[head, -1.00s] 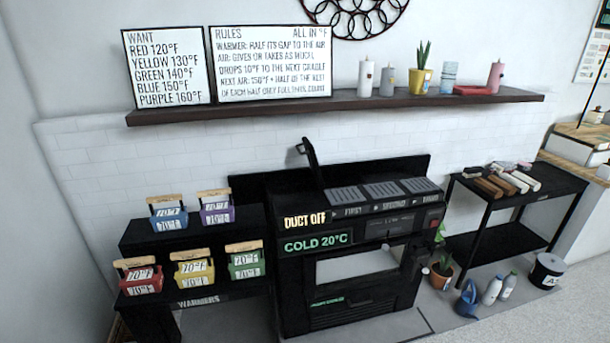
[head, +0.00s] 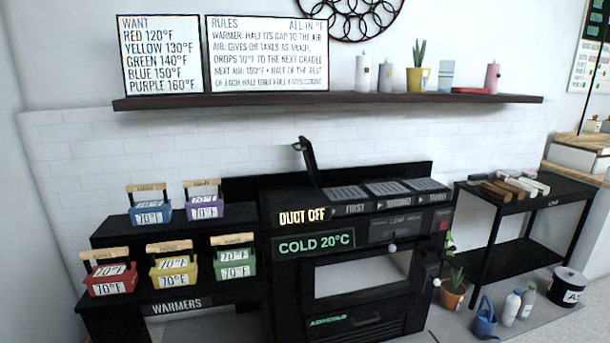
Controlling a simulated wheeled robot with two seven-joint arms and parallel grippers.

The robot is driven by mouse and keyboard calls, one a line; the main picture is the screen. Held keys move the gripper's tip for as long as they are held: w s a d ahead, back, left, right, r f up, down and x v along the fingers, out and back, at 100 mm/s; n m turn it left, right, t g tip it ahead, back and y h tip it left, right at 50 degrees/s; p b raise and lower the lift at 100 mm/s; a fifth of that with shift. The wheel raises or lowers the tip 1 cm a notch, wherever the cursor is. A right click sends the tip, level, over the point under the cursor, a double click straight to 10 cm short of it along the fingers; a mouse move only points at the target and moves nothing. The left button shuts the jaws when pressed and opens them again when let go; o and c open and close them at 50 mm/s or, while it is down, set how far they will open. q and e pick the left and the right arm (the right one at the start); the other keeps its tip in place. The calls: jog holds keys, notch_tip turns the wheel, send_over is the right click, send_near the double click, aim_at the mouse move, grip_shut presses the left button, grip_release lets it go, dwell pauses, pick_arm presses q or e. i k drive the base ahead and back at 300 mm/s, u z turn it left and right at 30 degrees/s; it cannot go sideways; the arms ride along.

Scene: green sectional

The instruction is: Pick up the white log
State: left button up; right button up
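Several logs lie side by side on top of the black side table at the right in the head view. A pale whitish log (head: 530,186) lies among brown ones (head: 497,191). The logs are small and partly overlap, so their exact ends are hard to tell. Neither of my grippers shows in the view.
The black side table (head: 565,190) stands right of a black stove (head: 350,260) with a raised lever. Colored baskets (head: 110,278) sit on stepped black warmers at left. A plant (head: 453,290), a blue watering can (head: 486,320), bottles and a bucket (head: 566,288) stand on the floor by the table.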

aim_at(531, 192)
jog(key=z, duration=1.3)
